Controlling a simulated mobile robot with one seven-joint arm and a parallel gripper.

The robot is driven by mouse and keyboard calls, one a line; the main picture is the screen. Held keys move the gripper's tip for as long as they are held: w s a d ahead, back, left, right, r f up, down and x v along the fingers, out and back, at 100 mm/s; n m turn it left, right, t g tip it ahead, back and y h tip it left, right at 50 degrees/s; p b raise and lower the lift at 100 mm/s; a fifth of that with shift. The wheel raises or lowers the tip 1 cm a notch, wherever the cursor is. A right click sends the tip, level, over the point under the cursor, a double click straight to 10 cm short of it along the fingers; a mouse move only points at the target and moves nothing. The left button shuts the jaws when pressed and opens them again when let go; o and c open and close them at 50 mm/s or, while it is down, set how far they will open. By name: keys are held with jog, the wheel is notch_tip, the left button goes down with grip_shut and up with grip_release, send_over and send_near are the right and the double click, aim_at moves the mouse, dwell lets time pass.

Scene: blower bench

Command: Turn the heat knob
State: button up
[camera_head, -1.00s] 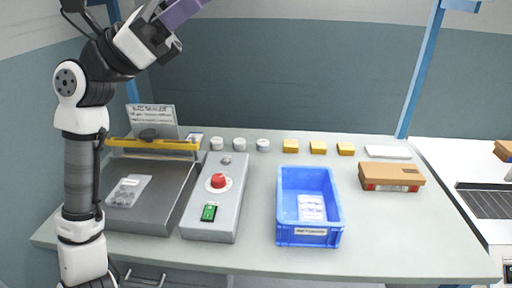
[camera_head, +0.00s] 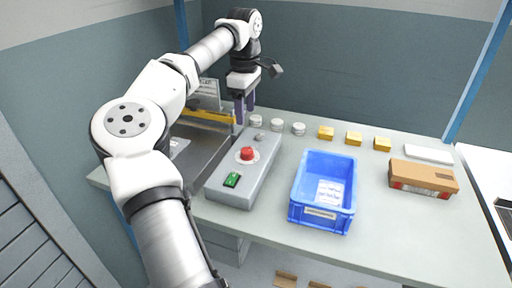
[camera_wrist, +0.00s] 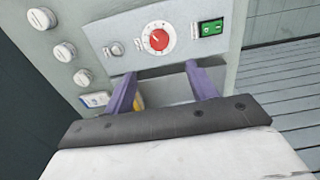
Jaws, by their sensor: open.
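The grey control box (camera_head: 225,190) stands on the bench and carries a red knob (camera_head: 247,154) on a round white dial. The wrist view shows this red knob (camera_wrist: 158,39) and its dial marks. A small grey knob (camera_wrist: 115,49) and a green rocker switch (camera_wrist: 210,28) sit on either side of it. My gripper (camera_head: 244,120) points down near the far end of the box, with its purple fingers apart. In the wrist view the open, empty gripper (camera_wrist: 161,70) has its fingertips short of the knob, not touching it.
A sealer with a yellow bar (camera_head: 207,117) stands left of the box. White round pieces (camera_head: 277,125) and yellow blocks (camera_head: 354,138) line the back. A blue bin (camera_head: 350,215) and a brown box (camera_head: 424,176) stand to the right.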

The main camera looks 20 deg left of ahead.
aim_at(247, 150)
notch_tip(247, 150, down, 13)
jog(key=shift+d+r+p, duration=0.1)
jog(key=shift+p, duration=0.5)
jog(key=shift+c, duration=0.4)
jog(key=c, duration=0.9)
